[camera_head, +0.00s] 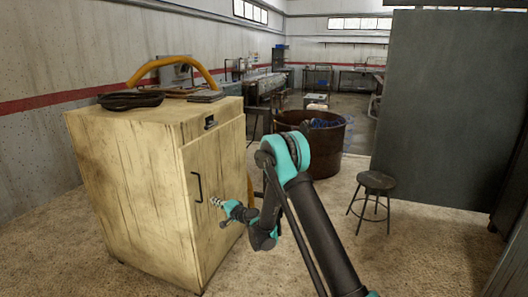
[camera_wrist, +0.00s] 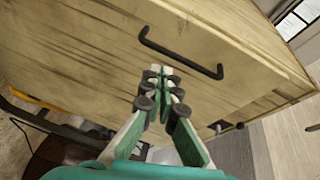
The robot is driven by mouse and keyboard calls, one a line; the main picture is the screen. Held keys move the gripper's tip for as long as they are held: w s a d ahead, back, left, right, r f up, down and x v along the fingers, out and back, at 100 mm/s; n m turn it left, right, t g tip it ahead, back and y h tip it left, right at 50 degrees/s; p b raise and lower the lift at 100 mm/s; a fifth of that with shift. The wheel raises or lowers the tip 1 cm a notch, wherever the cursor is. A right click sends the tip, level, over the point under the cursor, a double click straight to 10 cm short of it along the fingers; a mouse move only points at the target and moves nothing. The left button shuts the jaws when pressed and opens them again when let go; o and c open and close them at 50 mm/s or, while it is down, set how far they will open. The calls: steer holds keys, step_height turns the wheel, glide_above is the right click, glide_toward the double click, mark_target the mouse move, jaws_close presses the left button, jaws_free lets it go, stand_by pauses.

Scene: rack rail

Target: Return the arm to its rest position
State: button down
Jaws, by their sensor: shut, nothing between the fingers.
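My arm (camera_head: 325,238) reaches out from the bottom of the head view and bends down toward a wooden cabinet (camera_head: 130,165). My gripper (camera_head: 217,203) is in front of the cabinet's door, a little right of its black handle (camera_head: 197,187). In the wrist view my gripper (camera_wrist: 164,75) has its fingertips together with nothing between them. The handle (camera_wrist: 180,54) shows just beyond the fingertips, and the fingers are not around it. I cannot tell whether the fingertips touch the door. The door looks closed.
A dark flat object (camera_head: 130,100) and a yellow curved tube (camera_head: 172,63) are at the cabinet's top. A rusty round tub (camera_head: 325,150) stands behind my arm. A stool (camera_head: 375,184) and a grey panel (camera_head: 450,110) are at right.

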steer(key=s+d+r+n+g+h, duration=0.2)
steer(key=s+d+r, duration=0.4)
steer(key=d, duration=0.4)
steer(key=s+d+r+n+g+h, duration=0.1)
steer(key=s+d+r+n+h, duration=0.25)
steer(key=s+d, duration=0.6)
steer(key=s+d+f+g+h, duration=0.2)
steer(key=s+d+h, duration=0.1)
steer(key=s+d, duration=0.9)
steer(key=s+d+f+g+h, duration=0.1)
steer(key=s+d+f+h, duration=0.2)
steer(key=s+d, duration=1)
steer(key=shift+s+d+f+g+h, duration=0.3)
steer(key=shift+s+g+h, duration=0.1)
steer(key=shift+s+h, duration=0.3)
steer(key=shift+w, duration=0.15)
